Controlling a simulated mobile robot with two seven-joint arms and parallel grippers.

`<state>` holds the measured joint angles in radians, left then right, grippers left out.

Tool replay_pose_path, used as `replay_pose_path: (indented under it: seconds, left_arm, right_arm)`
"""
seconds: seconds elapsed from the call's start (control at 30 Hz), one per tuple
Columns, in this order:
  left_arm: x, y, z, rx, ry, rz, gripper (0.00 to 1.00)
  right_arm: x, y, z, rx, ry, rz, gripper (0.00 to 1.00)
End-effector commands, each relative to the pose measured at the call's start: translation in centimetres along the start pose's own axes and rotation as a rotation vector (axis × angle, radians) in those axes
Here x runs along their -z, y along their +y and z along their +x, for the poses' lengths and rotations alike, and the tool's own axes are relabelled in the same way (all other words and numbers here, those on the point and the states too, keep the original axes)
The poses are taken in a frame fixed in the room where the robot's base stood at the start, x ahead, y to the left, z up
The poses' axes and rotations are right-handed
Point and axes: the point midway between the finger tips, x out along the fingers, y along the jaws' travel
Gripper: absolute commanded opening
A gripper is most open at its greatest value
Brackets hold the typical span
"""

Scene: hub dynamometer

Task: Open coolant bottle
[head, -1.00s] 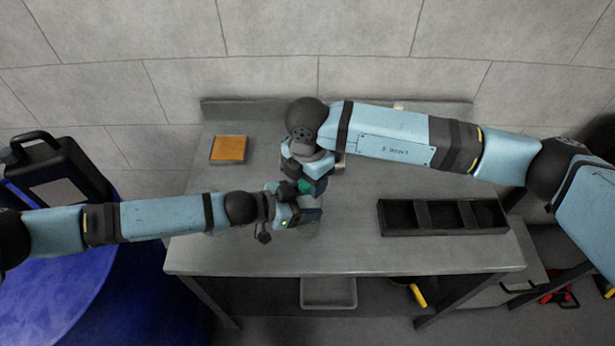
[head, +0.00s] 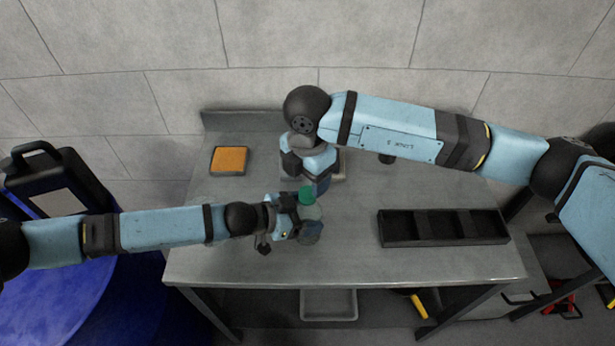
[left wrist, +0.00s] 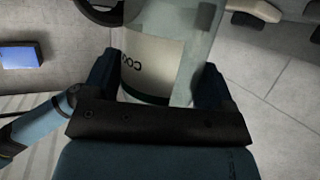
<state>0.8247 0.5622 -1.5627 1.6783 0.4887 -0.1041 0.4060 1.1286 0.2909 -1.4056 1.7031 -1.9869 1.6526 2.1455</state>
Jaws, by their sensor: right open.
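The coolant bottle (head: 311,211) is pale and see-through, with a green cap (head: 307,195) at its top in the head view. My left gripper (head: 300,222) is around its body and shut on it. The left wrist view shows the bottle (left wrist: 160,65) between the two fingers, with part of its label upside down. My right gripper (head: 320,183) is open, just behind and above the cap. Its fingertips are partly hidden, and I cannot tell whether they touch the cap.
A black compartment tray (head: 443,240) stands on the grey table (head: 240,262) at the right. An orange-topped pad (head: 229,160) lies at the back left. A light tray behind my right gripper is mostly hidden. A black jerrycan (head: 60,178) stands on a blue drum at the left.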

Motion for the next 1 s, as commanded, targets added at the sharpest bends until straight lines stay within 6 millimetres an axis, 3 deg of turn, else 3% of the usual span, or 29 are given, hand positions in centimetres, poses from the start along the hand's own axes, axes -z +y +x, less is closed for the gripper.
replay_pose_path:
  seconds: [0.03, 0.07, 0.47, 1.0]
  left_arm:
    - [0.0, 0.0, 0.0, 0.0, 0.0, 0.0, 0.89]
    - [0.0, 0.0, 0.0, 0.0, 0.0, 0.0, 0.96]
    - [-0.1, -0.1, -0.9, 0.001, 0.0, 0.0, 0.96]
    - [0.0, -0.1, -11.8, 0.001, -0.001, 0.001, 0.96]
  right_arm:
    - [0.0, 0.0, 0.0, 0.0, 0.0, 0.0, 0.63]
    - [0.0, 0.0, 0.0, 0.0, 0.0, 0.0, 0.63]
    - [0.0, 0.0, 0.1, 0.0, 0.0, 0.0, 0.63]
    - [0.0, 0.0, 0.8, 0.0, 0.0, 0.0, 0.63]
